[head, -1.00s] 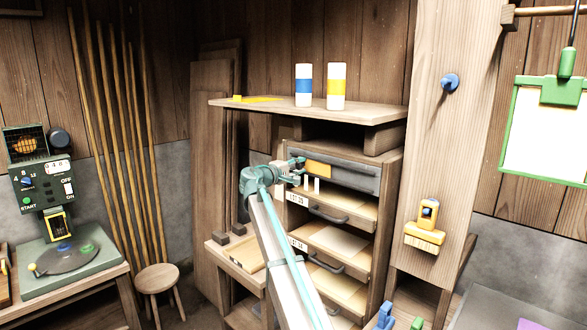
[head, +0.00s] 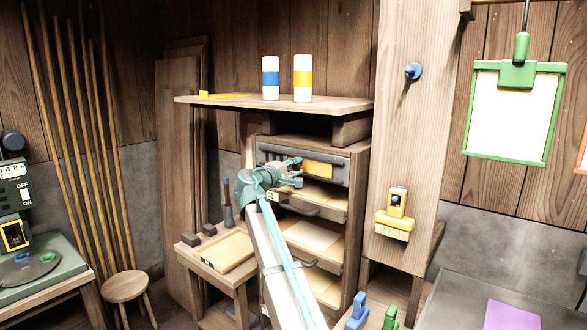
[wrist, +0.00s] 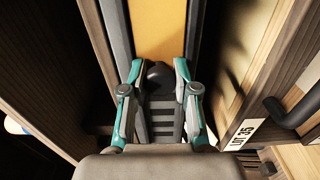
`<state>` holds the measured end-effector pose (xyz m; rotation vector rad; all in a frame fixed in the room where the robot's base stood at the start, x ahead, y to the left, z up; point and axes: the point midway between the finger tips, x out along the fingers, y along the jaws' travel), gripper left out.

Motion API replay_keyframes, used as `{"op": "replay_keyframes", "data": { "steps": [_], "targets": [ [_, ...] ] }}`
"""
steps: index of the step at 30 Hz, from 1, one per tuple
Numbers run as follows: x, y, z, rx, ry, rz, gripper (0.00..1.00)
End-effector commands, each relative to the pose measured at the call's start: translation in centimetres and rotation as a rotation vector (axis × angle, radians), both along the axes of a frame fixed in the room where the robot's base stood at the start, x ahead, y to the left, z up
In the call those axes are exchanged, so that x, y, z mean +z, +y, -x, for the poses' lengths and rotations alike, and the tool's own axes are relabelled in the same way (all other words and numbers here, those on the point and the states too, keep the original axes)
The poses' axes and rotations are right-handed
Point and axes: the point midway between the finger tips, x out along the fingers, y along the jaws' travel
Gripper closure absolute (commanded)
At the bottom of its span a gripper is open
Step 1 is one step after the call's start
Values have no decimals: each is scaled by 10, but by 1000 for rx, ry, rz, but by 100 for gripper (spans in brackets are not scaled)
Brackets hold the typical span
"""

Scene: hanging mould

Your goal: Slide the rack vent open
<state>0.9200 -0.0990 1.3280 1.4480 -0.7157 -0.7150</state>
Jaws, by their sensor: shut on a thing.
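The rack vent is a grey strip (head: 340,168) across the top of the wooden rack. Its orange plate (head: 318,169) sits toward the right end of the strip and also shows in the wrist view (wrist: 159,25). My gripper (head: 298,168) is at the vent, just left of the orange plate. In the wrist view my gripper (wrist: 158,72) is shut with one finger on each side of a dark rounded knob (wrist: 157,76). A slotted grey part lies below the knob, between the fingers. My arm hides part of the rack's left side.
Below the vent are shelves and drawers with dark handles; one handle (wrist: 292,112) is near the gripper's right in the wrist view.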

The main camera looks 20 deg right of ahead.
Motion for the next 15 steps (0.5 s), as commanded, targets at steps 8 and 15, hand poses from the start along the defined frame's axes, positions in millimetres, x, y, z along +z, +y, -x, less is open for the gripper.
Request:
{"op": "replay_keyframes", "data": {
  "steps": [8, 15],
  "targets": [
    [-1, -2, 2, -7, 1, -1, 45],
    [-1, -1, 2, -5, 1, -1, 45]
  ]
}}
